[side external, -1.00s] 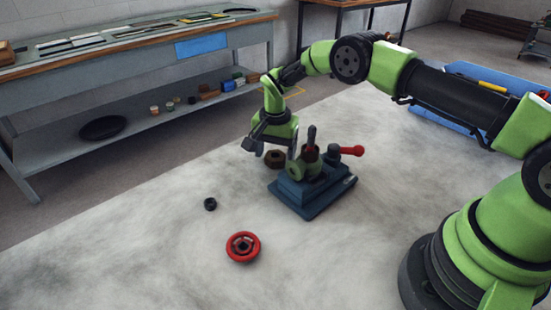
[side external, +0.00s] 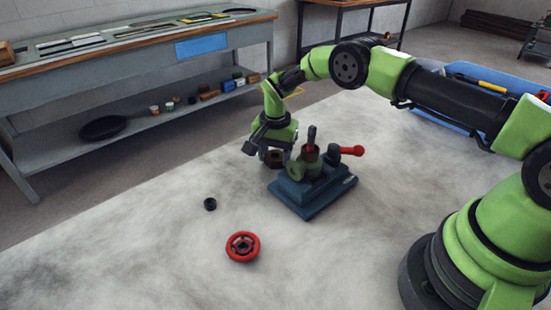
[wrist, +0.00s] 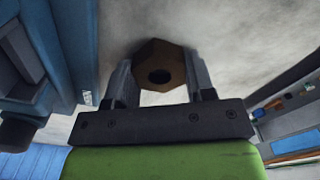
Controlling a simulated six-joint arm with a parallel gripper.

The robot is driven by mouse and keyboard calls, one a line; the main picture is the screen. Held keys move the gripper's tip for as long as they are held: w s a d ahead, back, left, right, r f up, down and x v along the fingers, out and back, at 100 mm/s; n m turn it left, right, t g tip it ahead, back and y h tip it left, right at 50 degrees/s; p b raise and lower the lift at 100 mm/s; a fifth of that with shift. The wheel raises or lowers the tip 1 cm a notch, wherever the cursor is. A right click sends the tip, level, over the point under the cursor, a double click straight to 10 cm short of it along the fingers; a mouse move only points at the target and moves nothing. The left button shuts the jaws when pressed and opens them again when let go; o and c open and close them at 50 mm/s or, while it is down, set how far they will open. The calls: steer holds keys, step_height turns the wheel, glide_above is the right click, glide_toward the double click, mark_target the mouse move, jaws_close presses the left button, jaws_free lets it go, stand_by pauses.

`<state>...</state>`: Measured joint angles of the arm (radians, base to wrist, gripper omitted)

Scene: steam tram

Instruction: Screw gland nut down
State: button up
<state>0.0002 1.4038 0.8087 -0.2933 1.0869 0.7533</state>
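The gland nut (side external: 274,158), a brown hexagonal nut with a dark hole, lies on the pale worktop just left of the blue-based valve fixture. My gripper (wrist: 160,68) is lowered over it, pointing down. In the wrist view the nut (wrist: 160,80) lies between my two fingers, one on each side. The fingers are apart, and I cannot tell whether they touch it. The valve body (side external: 311,168) stands on its blue base (side external: 312,198), with an upright dark stem (side external: 311,136) and a side lever with a red knob (side external: 352,151). My gripper partly hides the nut in the side view.
A red handwheel (side external: 242,246) and a small black nut (side external: 210,204) lie on the worktop (side external: 150,250) in front. The fixture stands close to the right of my gripper. A grey bench (side external: 130,50) with tools is behind. The front left worktop is mostly clear.

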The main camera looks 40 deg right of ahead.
steer(key=shift+c, duration=1.1)
steer(key=shift+r, duration=0.25)
steer(key=shift+r, duration=0.75)
steer(key=shift+r, duration=2.5)
